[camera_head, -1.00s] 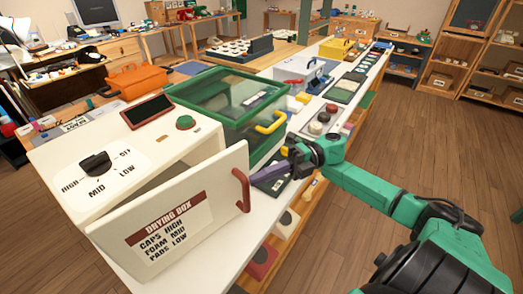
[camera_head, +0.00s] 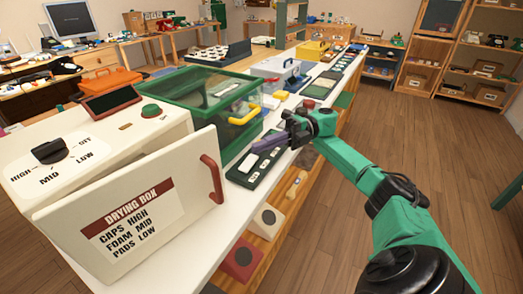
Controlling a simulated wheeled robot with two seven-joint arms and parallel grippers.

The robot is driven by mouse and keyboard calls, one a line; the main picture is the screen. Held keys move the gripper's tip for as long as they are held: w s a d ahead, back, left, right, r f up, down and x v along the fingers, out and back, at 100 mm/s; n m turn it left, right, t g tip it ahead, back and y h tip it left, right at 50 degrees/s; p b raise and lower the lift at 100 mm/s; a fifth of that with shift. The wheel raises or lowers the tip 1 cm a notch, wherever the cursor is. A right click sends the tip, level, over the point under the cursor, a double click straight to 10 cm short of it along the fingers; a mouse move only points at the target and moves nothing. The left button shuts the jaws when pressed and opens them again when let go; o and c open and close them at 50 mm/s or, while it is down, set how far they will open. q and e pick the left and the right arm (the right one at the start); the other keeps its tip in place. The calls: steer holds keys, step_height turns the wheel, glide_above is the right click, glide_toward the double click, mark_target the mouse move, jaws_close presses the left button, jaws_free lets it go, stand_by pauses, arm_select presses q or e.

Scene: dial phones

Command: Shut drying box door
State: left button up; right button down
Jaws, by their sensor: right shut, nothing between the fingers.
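The white drying box (camera_head: 95,150) stands at the left on the white counter, with a black dial, a dark panel and a green button on top. Its door (camera_head: 140,205) is ajar toward me, with a gap along its top edge. The door carries a "DRYING BOX" label and a red handle (camera_head: 213,180) at its right edge. My right gripper (camera_head: 257,147), with purple fingers, is shut and empty. It is beyond the handle and to its right, apart from the door, over the counter. My left gripper is out of view.
A green-framed clear box (camera_head: 205,90) with a yellow handle stands behind the drying box. A dark tray (camera_head: 262,165) with white pieces lies on the counter (camera_head: 232,212) below my gripper. Open floor (camera_head: 410,150) lies to the right.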

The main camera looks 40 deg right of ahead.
steer(key=s+r+m+t+h+p, duration=0.25)
steer(key=s+m+t+p, duration=0.35)
steer(key=s+t+p, duration=0.75)
steer(key=w+a+f+g+p, duration=0.1)
steer(key=w+a+g+p, duration=0.3)
steer(key=w+a, duration=0.4)
steer(key=w, duration=0.3)
steer(key=shift+a+f+h+p, duration=0.3)
steer(key=shift+a+h+p, duration=0.05)
steer(key=shift+a, duration=0.05)
